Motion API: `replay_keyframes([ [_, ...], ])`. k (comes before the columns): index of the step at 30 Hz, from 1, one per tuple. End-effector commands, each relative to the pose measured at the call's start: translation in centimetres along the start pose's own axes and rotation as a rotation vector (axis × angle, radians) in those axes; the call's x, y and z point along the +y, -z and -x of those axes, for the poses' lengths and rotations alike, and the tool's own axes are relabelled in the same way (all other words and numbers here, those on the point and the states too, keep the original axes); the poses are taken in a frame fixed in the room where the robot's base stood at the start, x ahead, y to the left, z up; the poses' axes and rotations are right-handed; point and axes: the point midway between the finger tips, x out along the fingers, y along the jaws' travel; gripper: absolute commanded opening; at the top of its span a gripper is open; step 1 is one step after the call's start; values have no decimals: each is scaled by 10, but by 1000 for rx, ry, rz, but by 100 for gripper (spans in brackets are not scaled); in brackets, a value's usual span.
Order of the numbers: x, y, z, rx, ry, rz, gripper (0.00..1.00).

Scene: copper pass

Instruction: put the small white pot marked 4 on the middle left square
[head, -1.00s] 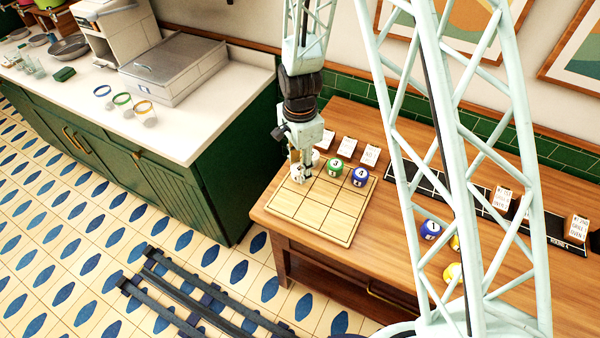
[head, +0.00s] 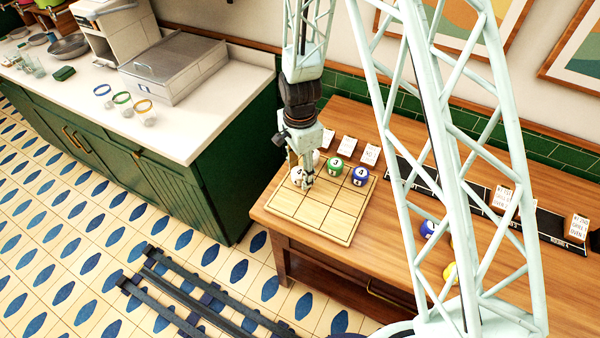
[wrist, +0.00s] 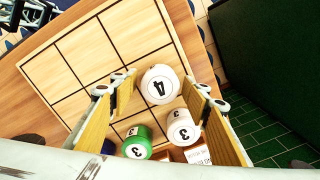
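The small white pot marked 4 (head: 298,175) stands upright on the wooden grid board (head: 310,215), apparently on its middle left square. It also shows in the wrist view (wrist: 160,85). My gripper (head: 308,182) is over the board's left side, beside the pot in the head view. In the wrist view my gripper's fingers (wrist: 160,78) are spread, one on each side of the pot, with gaps. Behind it are a white pot marked 3 (wrist: 183,127), a green pot marked 3 (head: 336,165) and a blue pot marked 4 (head: 360,175), in the back row.
White cards (head: 348,145) stand behind the board. The board's front squares are clear. A green-fronted counter (head: 215,190) stands to the left.

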Motion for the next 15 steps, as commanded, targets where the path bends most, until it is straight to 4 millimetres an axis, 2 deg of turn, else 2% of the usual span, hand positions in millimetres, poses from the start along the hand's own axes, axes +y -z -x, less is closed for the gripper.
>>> replay_keyframes([
  [15,0,0,3,0,0,0,44],
])
